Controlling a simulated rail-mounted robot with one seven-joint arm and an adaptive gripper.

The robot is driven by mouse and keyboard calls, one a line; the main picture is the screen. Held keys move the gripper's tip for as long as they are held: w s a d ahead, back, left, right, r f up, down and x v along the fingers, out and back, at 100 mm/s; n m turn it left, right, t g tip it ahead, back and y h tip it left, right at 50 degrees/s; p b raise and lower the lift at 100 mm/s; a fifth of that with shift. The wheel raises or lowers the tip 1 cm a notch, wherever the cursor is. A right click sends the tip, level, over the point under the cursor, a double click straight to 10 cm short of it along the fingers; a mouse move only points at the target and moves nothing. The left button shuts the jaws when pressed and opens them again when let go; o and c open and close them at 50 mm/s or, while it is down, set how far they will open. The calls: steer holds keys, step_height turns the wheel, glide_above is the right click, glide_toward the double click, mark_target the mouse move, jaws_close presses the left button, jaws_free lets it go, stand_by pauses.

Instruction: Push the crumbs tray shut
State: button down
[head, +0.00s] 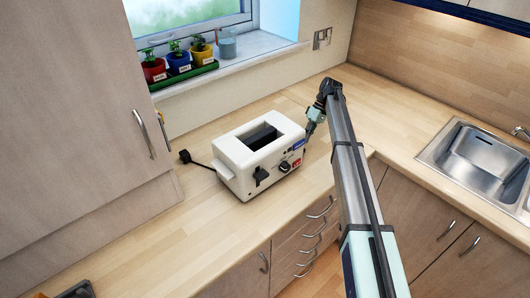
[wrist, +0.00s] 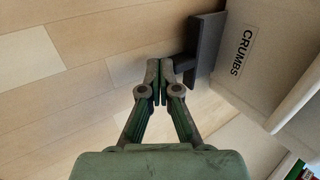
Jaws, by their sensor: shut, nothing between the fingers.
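The white toaster (head: 234,158) stands on the wooden counter. In the wrist view its side wall (wrist: 277,60) carries a label reading CRUMBS. The dark crumbs tray (wrist: 206,45) sticks out from that wall, with a dark bar reaching towards my fingers. How far it is out is hard to judge. My gripper (wrist: 160,72) is shut and empty, its fingertips right beside the end of the bar; I cannot tell whether they touch. In the head view my gripper (head: 309,131) is low at the toaster's right side, and I cannot make out the tray there.
A black cord and plug (head: 187,157) lie left of the toaster. Potted plants (head: 178,62) stand on the windowsill behind. A steel sink (head: 478,160) is at the right. The counter (head: 150,240) in front and to the left is mostly clear.

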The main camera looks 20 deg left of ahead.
steer(key=shift+s+a, duration=0.4)
steer(key=shift+s, duration=0.25)
steer(key=shift+s+a, duration=0.4)
steer(key=shift+s, duration=0.3)
steer(key=shift+s+a, duration=0.4)
steer(key=shift+s, duration=0.25)
steer(key=shift+w+d+r+p, duration=0.25)
steer(key=shift+w+d+r, duration=0.1)
steer(key=shift+w+r, duration=0.3)
steer(key=shift+w+d+r+p, duration=0.3)
steer(key=shift+w+r, duration=0.2)
steer(key=shift+r, duration=0.2)
steer(key=shift+w+d+r+p, duration=0.2)
steer(key=shift+w+d+r, duration=0.2)
steer(key=shift+w+r, duration=0.25)
steer(key=shift+s, duration=0.1)
